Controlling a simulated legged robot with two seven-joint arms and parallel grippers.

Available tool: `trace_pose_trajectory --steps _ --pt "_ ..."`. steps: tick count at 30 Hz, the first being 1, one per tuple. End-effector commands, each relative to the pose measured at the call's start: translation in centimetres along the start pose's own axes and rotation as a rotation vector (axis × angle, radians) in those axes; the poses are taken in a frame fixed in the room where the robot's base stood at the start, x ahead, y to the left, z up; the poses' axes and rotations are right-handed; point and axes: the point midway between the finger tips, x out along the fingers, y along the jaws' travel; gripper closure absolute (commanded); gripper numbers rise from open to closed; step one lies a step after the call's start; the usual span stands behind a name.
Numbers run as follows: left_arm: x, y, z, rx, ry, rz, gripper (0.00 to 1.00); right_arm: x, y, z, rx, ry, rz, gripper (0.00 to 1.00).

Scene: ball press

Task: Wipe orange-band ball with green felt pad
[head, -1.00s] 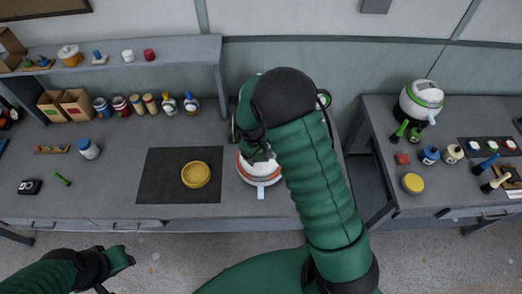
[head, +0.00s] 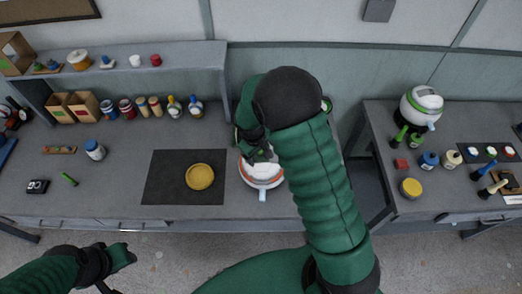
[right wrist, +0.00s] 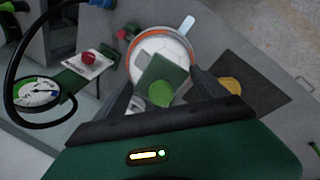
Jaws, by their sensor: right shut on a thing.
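The orange-band ball (head: 264,172) is white with an orange band and a pale blue tab at its front, and sits on the bench right of the dark mat. It also shows in the right wrist view (right wrist: 166,46). My right gripper (head: 258,153) is over its top. In the right wrist view, the gripper (right wrist: 162,95) is shut on the green felt pad (right wrist: 165,72), which overlaps the ball; I cannot tell whether they touch. The pad is hidden in the head view. My left gripper (head: 122,257) is low at the left, off the bench, its jaw opening unclear.
A yellow dish (head: 200,177) lies on the dark mat (head: 160,190) left of the ball. Bottles and jars line the bench's back under a shelf (head: 190,53). A green-band ball (head: 422,104) stands on the right bench (head: 440,200). A round gauge (right wrist: 38,92) shows in the wrist view.

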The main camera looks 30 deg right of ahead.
Motion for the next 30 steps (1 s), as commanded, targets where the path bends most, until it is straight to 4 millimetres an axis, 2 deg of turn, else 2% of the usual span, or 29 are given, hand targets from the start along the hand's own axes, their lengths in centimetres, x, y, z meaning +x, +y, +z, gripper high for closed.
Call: trace_pose_trajectory --steps 11,24,30 --pt "0.4 0.0 0.1 0.0 0.0 0.0 0.64 0.5 0.0 0.1 0.0 0.002 0.0 0.5" --pt "4.8 0.0 1.1 0.0 0.0 0.0 0.64 6.3 0.1 0.8 0.001 0.039 -0.009 0.5" --pt "5.9 0.0 1.4 0.0 0.0 0.0 0.64 7.9 0.2 1.0 -0.001 0.052 -0.012 0.5"
